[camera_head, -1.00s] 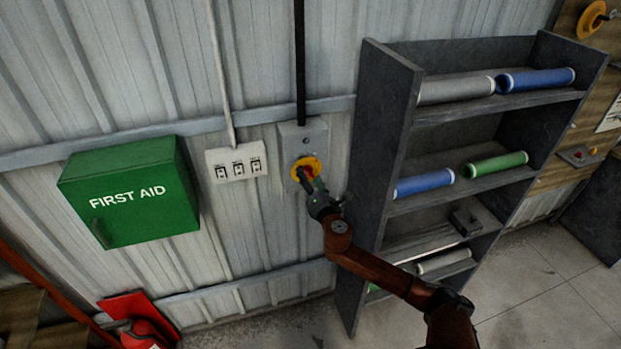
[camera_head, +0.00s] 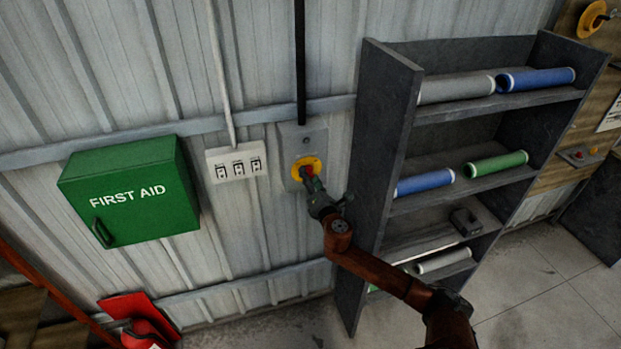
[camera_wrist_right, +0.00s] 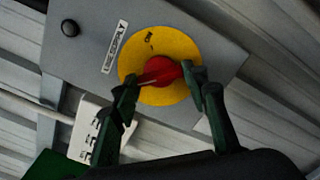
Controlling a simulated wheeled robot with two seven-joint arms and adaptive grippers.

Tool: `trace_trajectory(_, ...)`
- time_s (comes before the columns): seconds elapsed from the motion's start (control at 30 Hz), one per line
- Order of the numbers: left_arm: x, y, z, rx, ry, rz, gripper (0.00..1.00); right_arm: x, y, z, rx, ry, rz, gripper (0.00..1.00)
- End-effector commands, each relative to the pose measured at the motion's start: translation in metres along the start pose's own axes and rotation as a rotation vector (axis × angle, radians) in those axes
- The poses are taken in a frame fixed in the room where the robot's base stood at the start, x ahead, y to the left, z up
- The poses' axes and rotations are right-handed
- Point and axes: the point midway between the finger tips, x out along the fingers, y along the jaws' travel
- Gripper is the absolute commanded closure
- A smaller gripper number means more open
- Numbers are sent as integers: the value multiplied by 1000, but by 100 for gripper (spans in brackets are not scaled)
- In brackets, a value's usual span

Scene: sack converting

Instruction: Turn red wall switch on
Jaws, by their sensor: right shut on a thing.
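The red switch (camera_wrist_right: 161,71) is a rotary knob on a yellow disc (camera_wrist_right: 186,46). In the head view the yellow disc (camera_head: 315,161) sits on a grey plate (camera_head: 304,138) fixed to the corrugated wall. My right gripper (camera_head: 309,178) is at the knob and hides part of it. In the right wrist view my right gripper (camera_wrist_right: 164,78) has one finger on each side of the red knob and is shut on it. An "ON" mark shows on the disc above the knob. My left gripper is out of view.
A white panel with three rocker switches (camera_head: 236,163) is just left of the plate. A green first aid box (camera_head: 130,195) hangs farther left. A dark shelf (camera_head: 385,150) with rolls stands close on the right, beside my right arm.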

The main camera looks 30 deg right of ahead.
Motion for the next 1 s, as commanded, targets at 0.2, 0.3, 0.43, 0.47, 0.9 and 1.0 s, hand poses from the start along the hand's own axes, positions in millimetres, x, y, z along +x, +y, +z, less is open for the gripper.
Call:
trace_trajectory(0.2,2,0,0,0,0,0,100,0,-2,-1,129,-1,-3,83)
trace_trajectory(0.3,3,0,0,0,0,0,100,0,-2,-1,214,-1,-3,83)
trace_trajectory(0.43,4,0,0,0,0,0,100,0,-2,-1,335,-1,-3,83)
trace_trajectory(0.47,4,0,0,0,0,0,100,0,-2,-1,365,-1,-3,83)
trace_trajectory(0.9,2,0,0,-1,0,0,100,0,-1,0,784,-1,-3,83)
trace_trajectory(1.0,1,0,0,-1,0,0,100,0,-1,0,879,-2,-3,83)
